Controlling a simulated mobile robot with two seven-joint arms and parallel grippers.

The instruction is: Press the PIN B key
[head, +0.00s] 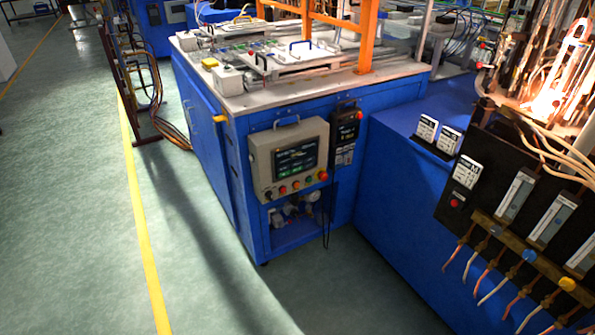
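No key marked PIN B can be read at this size. A grey control box (258,153) with a dark screen (294,158) is on the front of the blue cabinet. A row of small coloured buttons (296,185) and a larger red button (323,176) sit under the screen. A black panel (345,124) with a small red display is mounted to its right. At the right, small white labelled cards (427,128) stand on a blue top, and a white labelled unit (467,172) is on a dark panel. Neither gripper shows in the head view.
The blue cabinet (215,165) has a light worktop with equipment and an orange frame (366,35). A dark panel with gauges (516,195), hoses and a bright flame area stands at the right. A hose rack (122,75) is at left. The green floor (70,200) is clear.

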